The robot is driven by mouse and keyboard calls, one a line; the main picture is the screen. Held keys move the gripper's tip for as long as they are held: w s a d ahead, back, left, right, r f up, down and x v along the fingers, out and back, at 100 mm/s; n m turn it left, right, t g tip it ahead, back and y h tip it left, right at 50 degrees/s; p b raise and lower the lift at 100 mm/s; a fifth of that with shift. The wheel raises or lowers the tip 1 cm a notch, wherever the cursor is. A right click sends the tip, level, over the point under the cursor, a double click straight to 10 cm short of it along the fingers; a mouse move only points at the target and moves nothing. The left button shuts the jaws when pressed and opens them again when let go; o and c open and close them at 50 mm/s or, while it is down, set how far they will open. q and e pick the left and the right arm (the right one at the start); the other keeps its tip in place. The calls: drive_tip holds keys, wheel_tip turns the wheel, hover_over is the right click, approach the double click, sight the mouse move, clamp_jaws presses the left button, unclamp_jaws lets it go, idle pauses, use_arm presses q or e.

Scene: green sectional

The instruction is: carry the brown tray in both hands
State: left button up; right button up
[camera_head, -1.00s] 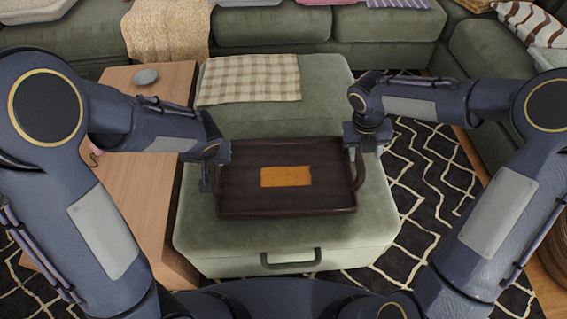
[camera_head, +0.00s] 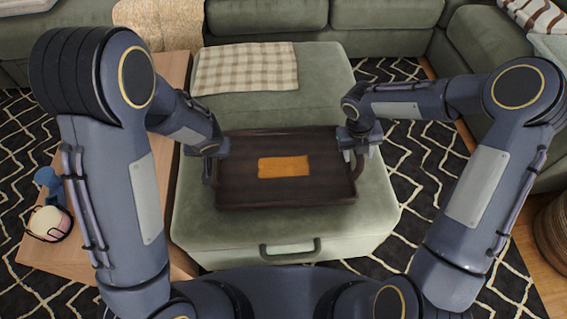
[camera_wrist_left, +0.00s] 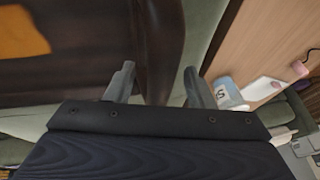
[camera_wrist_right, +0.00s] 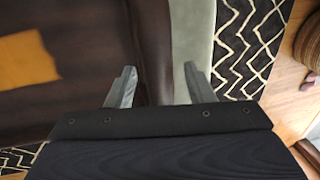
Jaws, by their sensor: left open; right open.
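The brown tray (camera_head: 330,192) lies flat on the green ottoman, with an orange panel (camera_head: 284,167) on its floor. My left gripper (camera_head: 209,170) is at its left side, pointing down. In the left wrist view its open fingers (camera_wrist_left: 158,85) stand on either side of the tray's dark edge (camera_wrist_left: 160,35). My right gripper (camera_head: 358,150) is at the tray's right side. In the right wrist view its open fingers (camera_wrist_right: 158,86) also straddle the tray's edge (camera_wrist_right: 152,40). I cannot tell whether any finger touches it. The grippers partly hide the side handles.
The green ottoman (camera_head: 290,235) has a checked cloth (camera_head: 246,68) at its far end. A wooden table (camera_head: 95,262) with small items stands at left, partly behind my left arm. Green sofas (camera_head: 385,13) close off the back. Patterned rug (camera_head: 408,165) shows at right.

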use_arm(q)
drive_tip(key=shift+x, duration=0.9)
use_arm(e)
drive_tip(key=shift+d+f, duration=0.2)
drive_tip(key=shift+f, duration=0.75)
use_arm(q)
clamp_jaws()
use_arm(e)
clamp_jaws()
drive_tip(key=shift+r, duration=0.1)
